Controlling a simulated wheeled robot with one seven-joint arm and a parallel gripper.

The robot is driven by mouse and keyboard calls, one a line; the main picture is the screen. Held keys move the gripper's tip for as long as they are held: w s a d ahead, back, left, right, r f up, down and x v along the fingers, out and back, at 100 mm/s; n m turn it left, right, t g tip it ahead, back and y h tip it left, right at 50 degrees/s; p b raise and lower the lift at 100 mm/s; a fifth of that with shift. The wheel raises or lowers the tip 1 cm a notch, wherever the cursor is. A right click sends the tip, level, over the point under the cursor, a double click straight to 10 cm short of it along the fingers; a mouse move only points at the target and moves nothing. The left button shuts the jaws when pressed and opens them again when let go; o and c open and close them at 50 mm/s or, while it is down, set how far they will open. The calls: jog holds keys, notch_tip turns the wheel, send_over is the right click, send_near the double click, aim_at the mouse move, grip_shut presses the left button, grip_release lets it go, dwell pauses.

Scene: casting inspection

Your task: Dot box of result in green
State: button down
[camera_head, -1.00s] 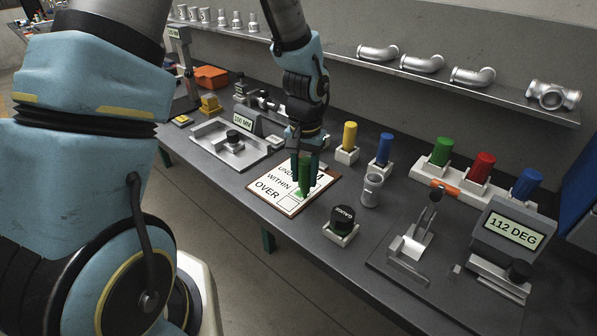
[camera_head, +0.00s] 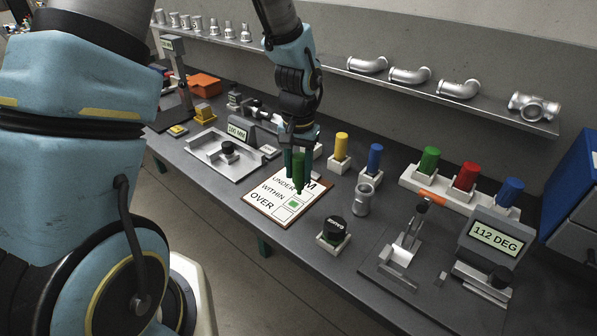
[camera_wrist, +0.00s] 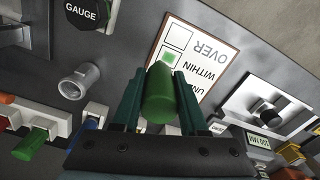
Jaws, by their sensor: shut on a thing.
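My gripper (camera_head: 298,170) is shut on a green marker (camera_wrist: 159,92), which points down over the result card. It also shows in the wrist view (camera_wrist: 160,104). The card (camera_head: 262,215) lies on the bench with rows UNDER, WITHIN and OVER and a box beside each. A green mark (camera_head: 293,204) is in the WITHIN box; it also shows in the wrist view (camera_wrist: 169,58), just past the marker. The OVER box (camera_wrist: 179,38) is blank. The UNDER box is partly hidden by the marker and gripper. The marker tip appears just above the card.
A black GAUGE piece (camera_head: 335,228) in a holder and a grey pipe fitting (camera_head: 363,200) stand right of the card. Yellow (camera_head: 341,146) and blue (camera_head: 375,157) cylinders stand behind. A display (camera_head: 495,238) reads 112 DEG. A measuring fixture (camera_head: 222,163) is at left.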

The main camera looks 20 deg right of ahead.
aim_at(299, 157)
jog(key=shift+r, duration=0.4)
notch_tip(299, 157, up, 3)
jog(key=p, duration=0.2)
jog(key=shift+p, duration=0.35)
